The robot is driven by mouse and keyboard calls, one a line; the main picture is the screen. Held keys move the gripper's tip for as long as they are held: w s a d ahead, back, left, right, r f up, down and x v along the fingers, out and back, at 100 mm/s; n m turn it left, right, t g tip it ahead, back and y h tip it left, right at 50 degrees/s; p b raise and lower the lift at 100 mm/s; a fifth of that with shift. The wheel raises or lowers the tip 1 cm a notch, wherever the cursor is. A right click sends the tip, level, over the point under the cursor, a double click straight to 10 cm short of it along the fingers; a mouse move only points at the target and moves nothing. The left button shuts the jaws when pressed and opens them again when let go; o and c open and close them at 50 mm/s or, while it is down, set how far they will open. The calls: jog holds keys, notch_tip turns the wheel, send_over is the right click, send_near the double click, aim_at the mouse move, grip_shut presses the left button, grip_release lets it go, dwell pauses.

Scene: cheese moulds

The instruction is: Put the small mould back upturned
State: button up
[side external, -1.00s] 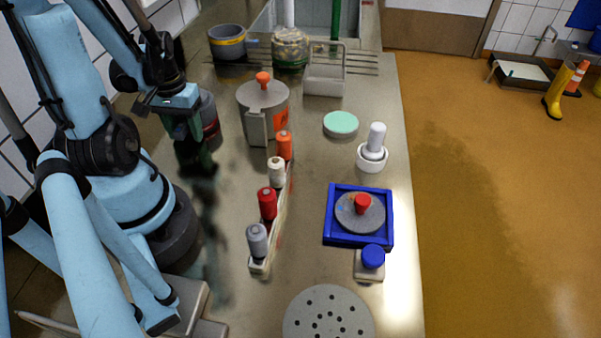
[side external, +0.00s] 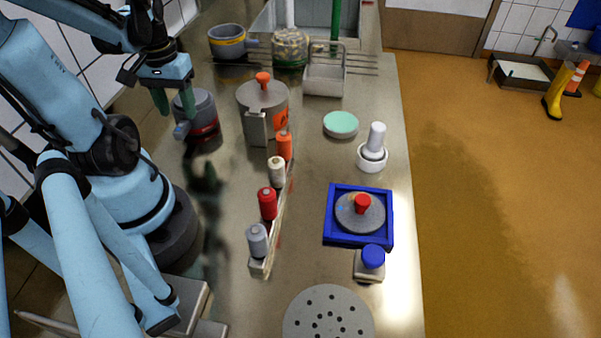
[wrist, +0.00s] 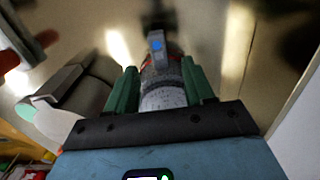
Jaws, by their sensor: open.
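A small grey mould (side external: 203,113) with a dark red band and a blue-tipped handle (side external: 181,131) stands on the counter, left of the big lidded pot. I take it for the small mould; whether its open side is up or down I cannot tell. My gripper (side external: 176,108) has green fingers and is open, just above and left of the mould in the side view. In the wrist view the mould (wrist: 163,94) appears between the spread fingers of my gripper (wrist: 160,70), its handle (wrist: 156,43) pointing away. I see no clear grip on it.
The grey pot (side external: 253,101) with an orange knob stands close right of the mould. A rack of spools (side external: 267,240) runs toward the front. A yellow-grey pan (side external: 227,43) and a jar (side external: 290,48) stand behind. Counter left of the rack (side external: 218,225) is clear.

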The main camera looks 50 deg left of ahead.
jog(key=shift+r, duration=2.75)
jog(key=w+d+m+t, duration=0.2)
jog(key=w+d+m, duration=0.1)
jog(key=w+d, duration=0.2)
jog(key=w+d+r+m+t, duration=0.1)
jog(key=w+d+m+t, duration=0.1)
jog(key=d, duration=0.6)
jog(key=w+d+m+t, duration=0.3)
jog(key=w+d+m, duration=0.1)
jog(key=w+d, duration=0.2)
jog(key=shift+w+d+r, duration=0.1)
jog(key=shift+w+r, duration=0.05)
jog(key=shift+w, duration=0.3)
jog(key=shift+w+d+r, duration=0.1)
jog(key=shift+w, duration=0.3)
